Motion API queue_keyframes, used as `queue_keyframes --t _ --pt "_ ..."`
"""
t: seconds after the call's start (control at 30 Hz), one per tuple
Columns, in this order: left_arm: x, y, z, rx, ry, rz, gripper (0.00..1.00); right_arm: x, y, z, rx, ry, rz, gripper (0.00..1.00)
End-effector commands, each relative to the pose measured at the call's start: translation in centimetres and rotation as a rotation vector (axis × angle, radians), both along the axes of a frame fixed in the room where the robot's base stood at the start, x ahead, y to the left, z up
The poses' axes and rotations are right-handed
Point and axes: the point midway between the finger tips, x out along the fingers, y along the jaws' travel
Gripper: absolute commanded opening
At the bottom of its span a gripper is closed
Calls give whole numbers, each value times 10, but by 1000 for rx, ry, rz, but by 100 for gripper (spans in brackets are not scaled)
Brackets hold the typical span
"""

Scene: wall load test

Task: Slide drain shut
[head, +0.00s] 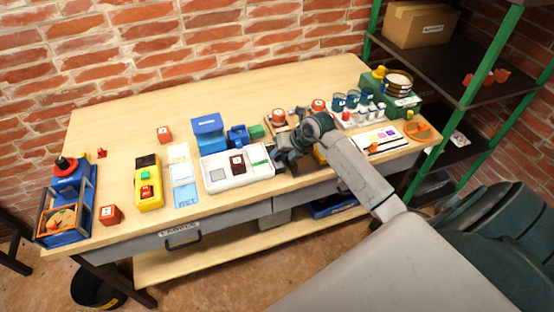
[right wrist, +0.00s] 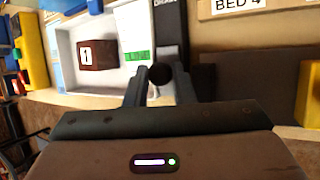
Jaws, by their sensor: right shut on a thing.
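The white tray (head: 238,183) sits on the bench, with a dark brown block (head: 237,164) marked 1 inside; the block also shows in the right wrist view (right wrist: 97,54). A green label (right wrist: 137,56) lies at the tray's right side. Beside it runs a dark strip (right wrist: 168,28) with partly readable lettering that looks like DRAIN. My right gripper (head: 279,161) is at the tray's right end. In the right wrist view its fingers (right wrist: 160,84) are shut on a dark round knob (right wrist: 161,73) at the strip's near end. My left gripper is not in view.
A blue bin (head: 208,132) stands behind the tray. A yellow box (head: 148,186) and blue-white cards are left of it. Cups (head: 352,98) and a green case (head: 402,105) crowd the right. The bench's back left is clear. A green-posted shelf (head: 478,65) stands right.

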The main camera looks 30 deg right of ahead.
Motion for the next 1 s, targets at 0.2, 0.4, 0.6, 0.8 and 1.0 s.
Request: queue_keyframes --t 0.2,0.4,0.6,0.8,1.0 --pt "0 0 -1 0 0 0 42 -2 2 -3 5 7 1 2" --pt "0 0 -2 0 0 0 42 1 1 -4 6 8 0 2" --pt "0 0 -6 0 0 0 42 8 0 -5 7 7 0 2" --pt "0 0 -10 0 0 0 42 14 -2 -5 7 7 0 2" --pt "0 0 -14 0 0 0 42 22 -3 -4 7 6 0 2"
